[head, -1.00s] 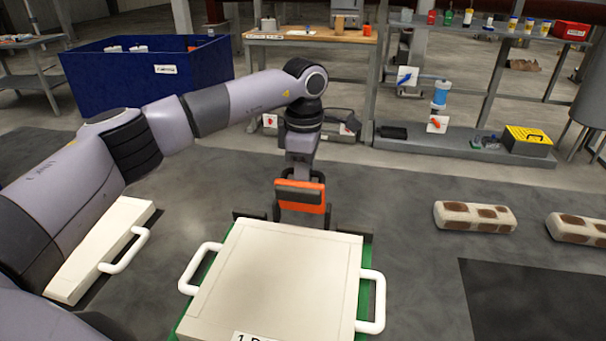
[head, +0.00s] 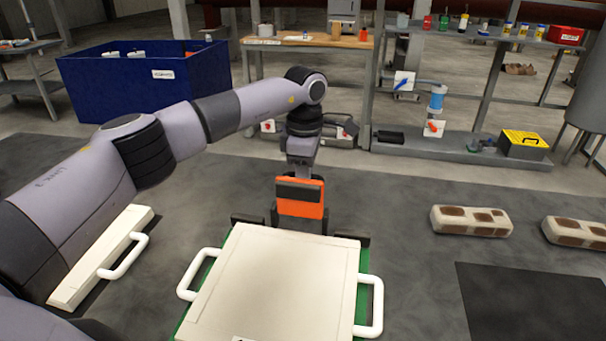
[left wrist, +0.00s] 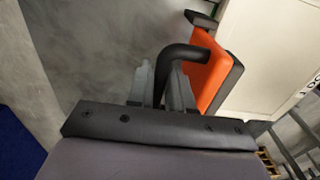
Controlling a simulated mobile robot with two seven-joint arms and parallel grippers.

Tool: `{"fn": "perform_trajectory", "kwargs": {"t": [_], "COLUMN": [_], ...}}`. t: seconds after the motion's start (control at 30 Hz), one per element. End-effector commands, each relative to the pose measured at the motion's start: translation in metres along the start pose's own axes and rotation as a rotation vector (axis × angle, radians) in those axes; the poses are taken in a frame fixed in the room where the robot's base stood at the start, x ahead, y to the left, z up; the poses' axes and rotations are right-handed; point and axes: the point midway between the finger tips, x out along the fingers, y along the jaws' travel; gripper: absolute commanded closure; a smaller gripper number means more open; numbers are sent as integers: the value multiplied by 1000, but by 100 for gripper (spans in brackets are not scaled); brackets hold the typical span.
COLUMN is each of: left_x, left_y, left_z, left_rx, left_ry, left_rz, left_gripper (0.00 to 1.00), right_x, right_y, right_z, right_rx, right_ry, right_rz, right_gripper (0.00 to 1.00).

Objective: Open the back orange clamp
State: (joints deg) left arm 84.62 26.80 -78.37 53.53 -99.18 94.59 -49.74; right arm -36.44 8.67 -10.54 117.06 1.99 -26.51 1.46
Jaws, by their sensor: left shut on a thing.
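The back orange clamp (head: 300,208) stands behind the white press plate (head: 272,280) in the head view, its orange face towards me. In the left wrist view the clamp's orange part (left wrist: 213,66) sits beside the white plate, with a black bar handle (left wrist: 180,55) reaching from it. My left gripper (left wrist: 163,88) is shut on this handle, the bar lying between its two grey fingers. In the head view the left gripper (head: 300,172) is behind and above the clamp, its fingers largely hidden. My right gripper is not in view.
A white plate with a handle (head: 105,262) lies on the floor at left. A blue bin (head: 145,80) and a workbench (head: 300,42) stand behind.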

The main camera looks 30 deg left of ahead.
Motion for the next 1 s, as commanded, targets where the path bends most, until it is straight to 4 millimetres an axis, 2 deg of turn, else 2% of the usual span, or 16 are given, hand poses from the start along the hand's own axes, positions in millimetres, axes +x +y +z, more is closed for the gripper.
{"fn": "perform_trajectory", "kwargs": {"t": [0.07, 0.1, 0.17, 0.47, 0.7, 0.8, 1.0], "left_x": [2, 2, 2, 1, 1, -16, -36], "left_y": [1, 2, 2, 1, 1, 1, 1], "left_z": [-1, -1, -1, -1, -1, -1, -1], "left_rx": [-4, -4, -4, -3, -3, -3, -3], "left_ry": [1, 1, 1, 1, 1, 1, 1], "left_rz": [5, 6, 6, 4, 4, 5, 4], "left_gripper": [91, 77, 57, 57, 57, 57, 57], "right_x": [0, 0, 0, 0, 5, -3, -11], "right_y": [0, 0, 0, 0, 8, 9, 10], "right_z": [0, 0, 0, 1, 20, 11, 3], "right_rx": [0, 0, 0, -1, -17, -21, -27], "right_ry": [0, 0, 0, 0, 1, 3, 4], "right_rz": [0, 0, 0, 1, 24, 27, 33], "right_gripper": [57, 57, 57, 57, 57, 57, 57]}}
